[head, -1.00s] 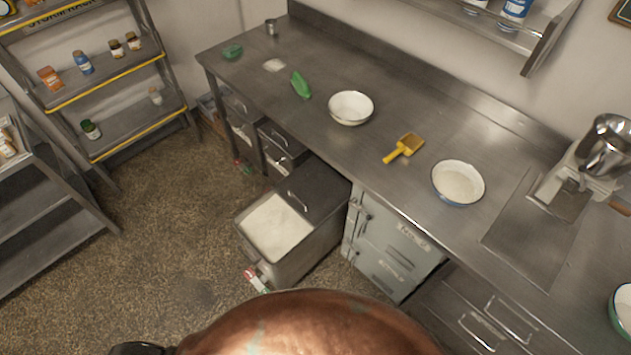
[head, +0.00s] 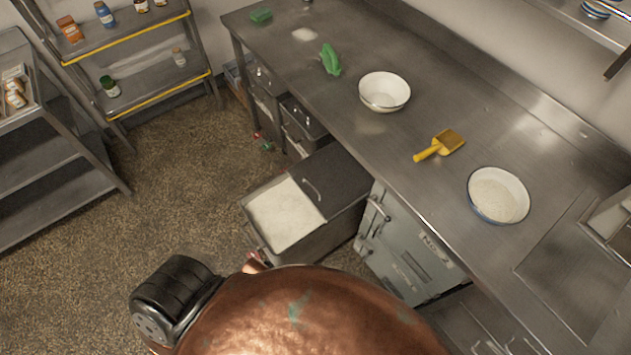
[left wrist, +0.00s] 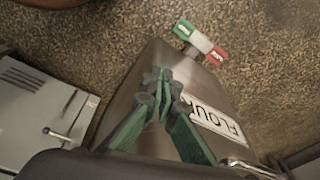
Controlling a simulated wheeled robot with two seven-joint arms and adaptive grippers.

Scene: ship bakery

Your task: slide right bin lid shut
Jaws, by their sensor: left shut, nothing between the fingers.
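The right bin (head: 315,243) stands pulled out from under the steel counter. Its dark lid (head: 338,178), with a metal handle, covers the rear part, and white flour (head: 285,216) lies open to view at the front. In the left wrist view, my left gripper (left wrist: 162,84) has its green fingers together and empty, in front of the bin's metal wall beside the FLOUR label (left wrist: 216,120). I cannot tell whether the fingers touch the wall. The lid cannot be made out there. In the head view my left gripper is hidden. My right gripper is not in view.
A grey cabinet (head: 405,255) stands right of the bin, and other bins (head: 302,124) sit further left under the counter (head: 330,110). A green-and-red pedal (left wrist: 200,43) sticks out low by the bin. Floor is free to the left, up to the shelves (head: 130,65).

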